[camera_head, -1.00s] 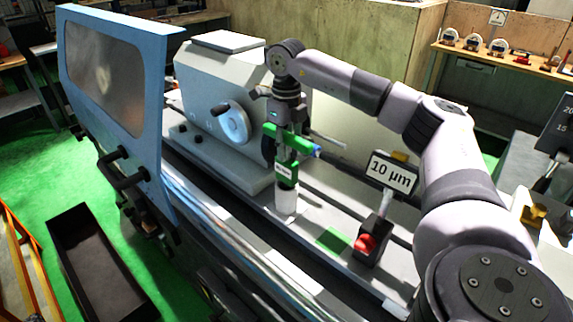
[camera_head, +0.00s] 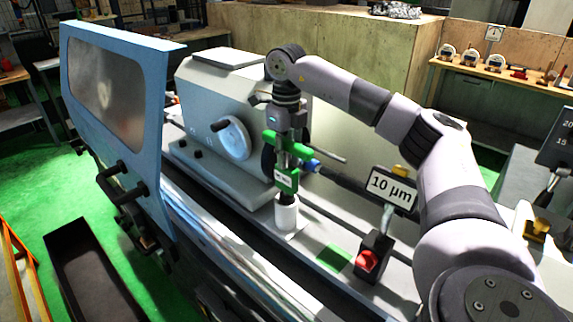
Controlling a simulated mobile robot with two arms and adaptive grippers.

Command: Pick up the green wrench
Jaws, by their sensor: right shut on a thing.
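A green wrench (camera_head: 286,181) with a small label stands upright above the machine bed. A dark lower part of it reaches down to a white cylinder (camera_head: 287,217). I cannot tell how far it goes inside. My right gripper (camera_head: 288,154) points down from above and is shut on the upper part of the wrench. Green parts show on both sides of the fingers, so the exact grip is hard to make out. My left gripper is not in view.
The grey headstock with a handwheel (camera_head: 233,138) stands close left. A blue door (camera_head: 115,95) is further left. A stand with a "10 µm" sign (camera_head: 391,190) and a red knob (camera_head: 368,260) are to the right. A green patch (camera_head: 333,257) lies on the bed.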

